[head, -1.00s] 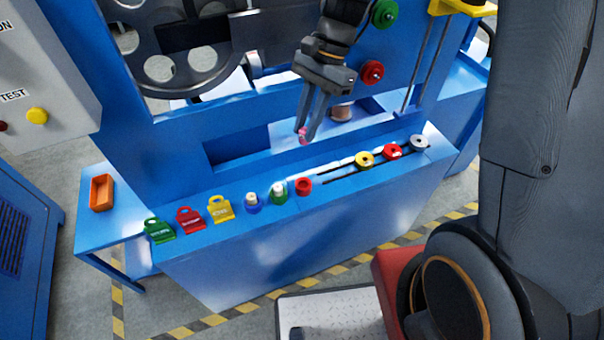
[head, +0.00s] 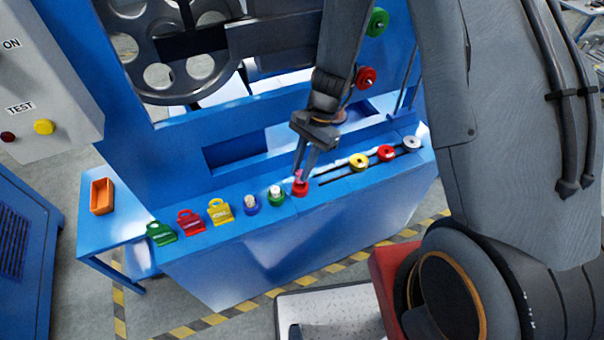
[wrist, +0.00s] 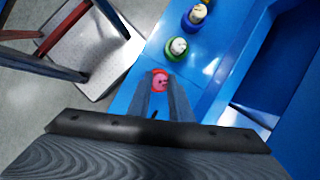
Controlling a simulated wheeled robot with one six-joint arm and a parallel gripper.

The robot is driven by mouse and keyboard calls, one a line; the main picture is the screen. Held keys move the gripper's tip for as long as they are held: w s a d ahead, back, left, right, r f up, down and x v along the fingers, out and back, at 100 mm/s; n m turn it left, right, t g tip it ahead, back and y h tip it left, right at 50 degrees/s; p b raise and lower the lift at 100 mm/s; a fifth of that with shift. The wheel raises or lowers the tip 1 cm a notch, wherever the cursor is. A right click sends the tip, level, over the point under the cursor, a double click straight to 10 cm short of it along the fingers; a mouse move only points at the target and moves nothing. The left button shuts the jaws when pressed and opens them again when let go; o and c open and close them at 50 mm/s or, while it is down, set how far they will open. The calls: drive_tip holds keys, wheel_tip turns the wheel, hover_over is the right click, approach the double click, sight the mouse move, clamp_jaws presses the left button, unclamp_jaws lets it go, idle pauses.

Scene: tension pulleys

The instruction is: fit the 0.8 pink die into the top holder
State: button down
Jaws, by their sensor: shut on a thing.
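My gripper (head: 302,174) points down at the blue bench ledge, its fingers closed around the small pink die (head: 298,175). The die is right above or in the red round holder (head: 300,189); I cannot tell whether it is seated. In the wrist view the pink die (wrist: 160,84) shows between the fingertips, with red around it, and the fingers hide part of the holder. The green holder (head: 276,198) and the blue holder (head: 251,207) stand to the left in a row, each with a pale piece in it.
Yellow (head: 358,162), red (head: 386,153) and white (head: 411,143) round parts sit along a slot to the right. Green (head: 161,234), red (head: 191,222) and yellow (head: 220,212) tags lie to the left. An orange bin (head: 102,196) stands far left. The blue machine wall rises behind.

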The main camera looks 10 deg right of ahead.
drive_tip(key=shift+f+p, duration=0.3)
drive_tip(key=shift+f, duration=1.3)
drive_tip(key=shift+f, duration=0.15)
drive_tip(key=c, duration=1.6)
unclamp_jaws()
drive_tip(key=s+d+r+n+t+h, duration=0.1)
drive_tip(key=s+d+r+n, duration=0.1)
drive_tip(key=r, duration=0.5)
drive_tip(key=s+d+r+n+t+h+b, duration=0.1)
drive_tip(key=s+d+r+n, duration=0.2)
drive_tip(key=d+r, duration=0.3)
drive_tip(key=s+d+r+n+t+h, duration=0.1)
drive_tip(key=s+d+r+n+t, duration=0.1)
drive_tip(key=r, duration=0.7)
drive_tip(key=shift+s+d+n+b, duration=0.2)
drive_tip(key=shift+s+d+n, duration=0.3)
drive_tip(key=shift+n, duration=0.3)
drive_tip(key=shift+s+d+n+b, duration=0.25)
drive_tip(key=shift+d+n, duration=0.35)
drive_tip(key=shift+n, duration=0.2)
